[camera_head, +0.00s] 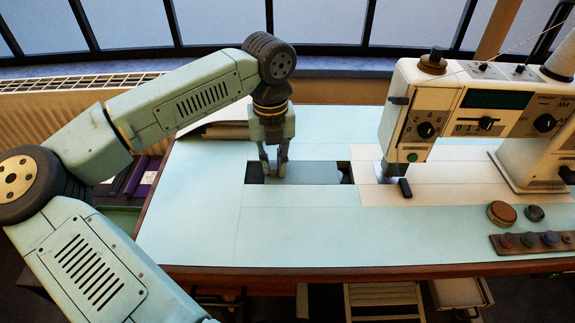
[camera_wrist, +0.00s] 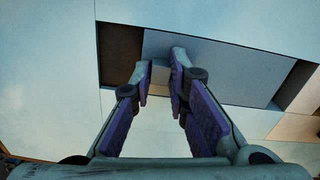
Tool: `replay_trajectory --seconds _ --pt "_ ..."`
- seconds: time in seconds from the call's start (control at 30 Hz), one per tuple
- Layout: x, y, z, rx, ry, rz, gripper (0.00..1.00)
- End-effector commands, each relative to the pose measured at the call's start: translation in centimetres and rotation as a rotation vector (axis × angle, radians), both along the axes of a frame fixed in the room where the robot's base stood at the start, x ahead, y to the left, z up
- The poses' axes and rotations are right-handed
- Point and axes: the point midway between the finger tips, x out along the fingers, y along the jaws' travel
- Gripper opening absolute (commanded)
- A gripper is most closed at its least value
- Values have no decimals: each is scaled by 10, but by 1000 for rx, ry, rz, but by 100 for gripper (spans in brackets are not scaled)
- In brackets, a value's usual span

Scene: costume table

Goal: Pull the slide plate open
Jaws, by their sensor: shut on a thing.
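The slide plate (camera_head: 312,173) is a flat pale blue-green plate in a rectangular slot in the table top. Dark gaps show at both its left and right ends. In the wrist view the plate (camera_wrist: 225,68) lies beyond and to the right of my fingertips. My gripper (camera_head: 273,174) points down over the plate's left part, its fingers close together. In the wrist view my gripper (camera_wrist: 161,78) has its purple-padded fingers on either side of a small pale part near the plate's left end. The fingers hide most of that part.
The sewing machine (camera_head: 430,120) stands to the right, its needle area close to the slot's right end. A round brown knob (camera_head: 501,213) and a button panel (camera_head: 535,241) are at the table's right front. The table top (camera_head: 330,235) in front of the slot is clear.

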Motion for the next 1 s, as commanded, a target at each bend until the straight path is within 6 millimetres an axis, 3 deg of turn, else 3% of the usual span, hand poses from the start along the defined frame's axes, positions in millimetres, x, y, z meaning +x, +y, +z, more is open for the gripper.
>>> replay_trajectory --seconds 0.1,0.2,0.5,0.53,0.83,1.0 --pt "1 25 -3 1 -5 7 0" --pt "1 35 -1 1 -6 4 0" --pt "1 38 1 0 -5 2 0" --pt "1 38 1 0 -5 2 16" --pt "0 37 0 0 -3 1 36" --pt "0 37 0 0 -2 1 36"
